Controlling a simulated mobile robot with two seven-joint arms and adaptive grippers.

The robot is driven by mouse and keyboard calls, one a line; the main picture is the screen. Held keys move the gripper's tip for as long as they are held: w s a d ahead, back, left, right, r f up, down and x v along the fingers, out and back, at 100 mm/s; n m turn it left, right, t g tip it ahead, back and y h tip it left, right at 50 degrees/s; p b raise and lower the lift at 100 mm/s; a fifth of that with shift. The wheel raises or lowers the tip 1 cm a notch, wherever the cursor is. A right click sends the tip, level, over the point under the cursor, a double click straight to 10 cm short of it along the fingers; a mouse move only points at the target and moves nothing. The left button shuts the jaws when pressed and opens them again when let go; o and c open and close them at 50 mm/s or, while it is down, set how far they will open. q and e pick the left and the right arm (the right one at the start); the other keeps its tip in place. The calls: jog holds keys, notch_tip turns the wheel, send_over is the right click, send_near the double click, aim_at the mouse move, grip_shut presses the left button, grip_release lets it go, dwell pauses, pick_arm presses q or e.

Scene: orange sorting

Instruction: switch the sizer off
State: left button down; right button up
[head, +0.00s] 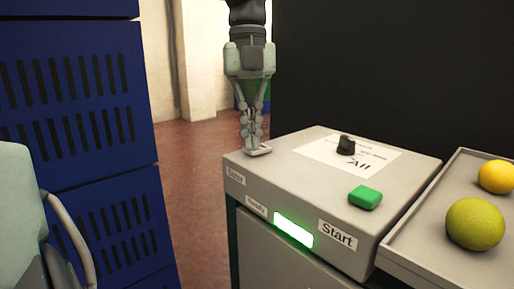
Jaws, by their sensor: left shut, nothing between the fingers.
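The sizer control box (300,175) is a grey cabinet with a small label near its top left corner that seems to read "Sizer". My left gripper (256,148) points straight down at that corner, fingers shut and empty. Its tips are at a small pale piece (261,152) on the box top, mostly hidden by the fingers; I cannot tell whether they touch it. A green strip light (293,230) on the front glows. My right gripper is not in view.
A green button (365,197) sits above the "Start" label, and a black knob (346,145) stands on a white printed plate. A grey tray (424,257) at right holds a yellow fruit (496,177) and a green-yellow fruit (475,224). Blue slatted crates (75,100) stand at left.

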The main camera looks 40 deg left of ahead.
pick_arm(q)
jog(key=shift+f, duration=0.2)
jog(key=shift+r, duration=0.15)
notch_tip(320, 180, up, 4)
jog(key=p, duration=0.4)
jog(key=shift+r, duration=1.4)
